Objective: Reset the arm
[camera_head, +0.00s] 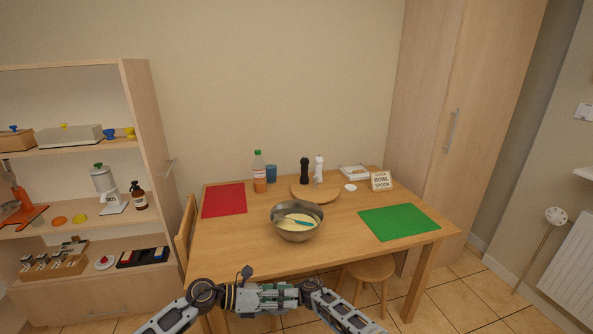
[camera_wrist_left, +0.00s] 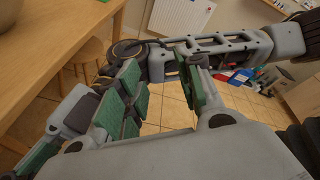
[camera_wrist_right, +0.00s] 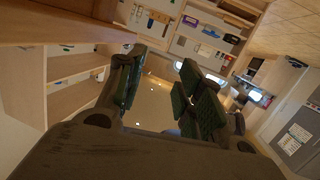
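My left gripper (camera_head: 272,297) shows at the bottom middle of the head view, in front of the table's near edge. In the left wrist view its green-padded fingers (camera_wrist_left: 160,85) stand apart with floor visible between them, and nothing is held. My right gripper shows in the right wrist view, its green-padded fingers (camera_wrist_right: 158,80) apart and empty. In the head view the two arms come together at the bottom, and I cannot make out the right gripper's fingers there.
A wooden table (camera_head: 240,262) carries a metal bowl (camera_head: 297,233) with pale contents, a red mat (camera_head: 224,200), a green mat (camera_head: 399,222), a bottle (camera_head: 259,178) and a round board (camera_head: 330,193). A stool (camera_head: 370,269) stands under it. Shelves (camera_head: 130,75) stand left.

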